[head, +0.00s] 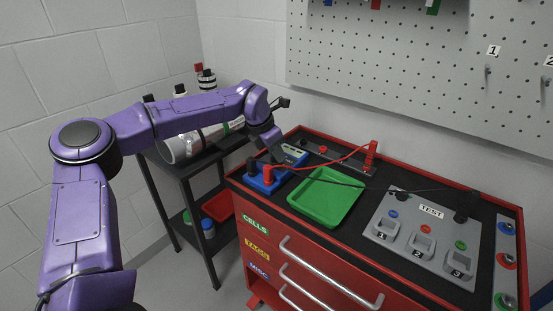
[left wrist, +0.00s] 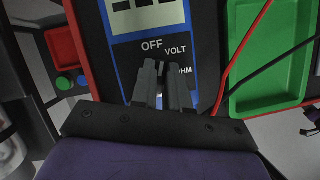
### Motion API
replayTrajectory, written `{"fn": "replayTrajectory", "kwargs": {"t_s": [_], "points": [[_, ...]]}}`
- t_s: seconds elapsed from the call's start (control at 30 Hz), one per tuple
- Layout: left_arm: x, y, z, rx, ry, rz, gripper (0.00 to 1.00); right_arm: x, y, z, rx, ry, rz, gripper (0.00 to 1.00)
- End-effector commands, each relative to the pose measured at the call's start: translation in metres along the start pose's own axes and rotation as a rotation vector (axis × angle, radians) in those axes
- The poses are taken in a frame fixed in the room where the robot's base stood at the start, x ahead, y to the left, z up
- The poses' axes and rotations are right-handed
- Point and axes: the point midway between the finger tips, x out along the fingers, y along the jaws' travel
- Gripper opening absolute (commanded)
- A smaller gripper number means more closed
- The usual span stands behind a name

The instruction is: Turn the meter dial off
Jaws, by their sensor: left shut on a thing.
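The blue meter (head: 294,155) lies at the left end of the red cabinet's black top. In the left wrist view the meter (left wrist: 122,52) shows a blank-looking display with dark bars and the printed words OFF, VOLT and OHM. My left gripper (head: 276,146) is down on the meter's face. In the left wrist view its fingers (left wrist: 160,72) are close together just below OFF and left of VOLT and OHM, shut on the meter dial. The fingers hide the dial, so its pointer cannot be read. My right gripper is not in view.
A green tray (head: 326,197) lies right of the meter. A grey TEST panel (head: 420,232) stands further right. A black shelf cart (head: 184,165) adjoins the cabinet's left.

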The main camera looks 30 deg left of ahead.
Motion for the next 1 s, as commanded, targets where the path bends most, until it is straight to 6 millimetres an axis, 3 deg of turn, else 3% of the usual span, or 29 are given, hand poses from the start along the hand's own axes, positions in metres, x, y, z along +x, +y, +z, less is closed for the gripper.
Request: {"fn": "replayTrajectory", "kwargs": {"t_s": [0.5,1.0], "points": [[0.001,0.000,-0.001,-0.284,0.003,0.117,0.00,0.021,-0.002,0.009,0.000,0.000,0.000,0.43],[0.000,-0.001,0.000,-0.328,0.003,0.135,0.00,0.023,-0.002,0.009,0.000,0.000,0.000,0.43]]}}
